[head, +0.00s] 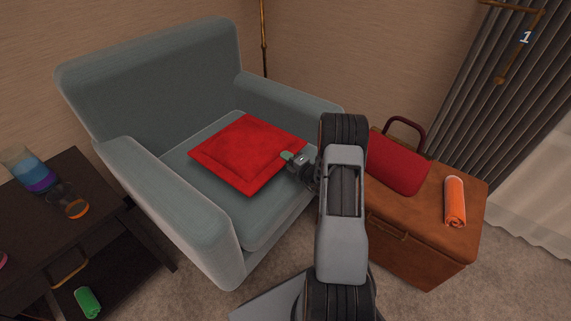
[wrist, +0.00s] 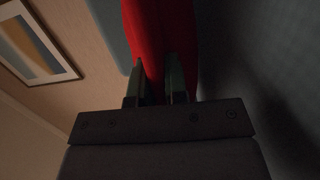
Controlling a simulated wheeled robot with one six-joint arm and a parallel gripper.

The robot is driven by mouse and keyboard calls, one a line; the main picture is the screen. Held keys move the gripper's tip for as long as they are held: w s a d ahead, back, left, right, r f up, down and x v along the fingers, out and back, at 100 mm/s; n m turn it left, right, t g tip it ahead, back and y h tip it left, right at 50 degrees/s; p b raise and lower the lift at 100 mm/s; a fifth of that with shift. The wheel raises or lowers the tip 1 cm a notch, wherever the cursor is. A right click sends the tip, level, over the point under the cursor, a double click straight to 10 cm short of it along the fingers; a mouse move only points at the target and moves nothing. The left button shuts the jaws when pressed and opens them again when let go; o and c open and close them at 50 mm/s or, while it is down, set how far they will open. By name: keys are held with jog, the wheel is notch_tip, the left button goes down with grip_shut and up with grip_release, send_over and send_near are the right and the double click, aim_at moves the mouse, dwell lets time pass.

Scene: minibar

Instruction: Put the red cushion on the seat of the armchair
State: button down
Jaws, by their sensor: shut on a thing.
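The red cushion (head: 245,150) is a flat square over the seat (head: 270,222) of the grey-blue armchair (head: 150,95). My gripper (head: 292,158) comes in from the right and is shut on the cushion's right corner. In the wrist view the cushion (wrist: 160,40) stands between the two green-tipped fingers (wrist: 160,82). The cushion lies roughly flat, between the two armrests. I cannot tell whether its underside touches the seat all over. My arm hides part of the armchair's right front.
A brown trunk (head: 420,240) on the right bears a red bag (head: 398,163) and an orange rolled towel (head: 455,200). A dark side table (head: 100,215) on the left holds glasses (head: 75,205), with a green rolled item (head: 88,301) on its lower shelf. A curtain hangs at the right.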

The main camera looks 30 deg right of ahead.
notch_tip(320, 180, down, 2)
jog(key=shift+f, duration=0.1)
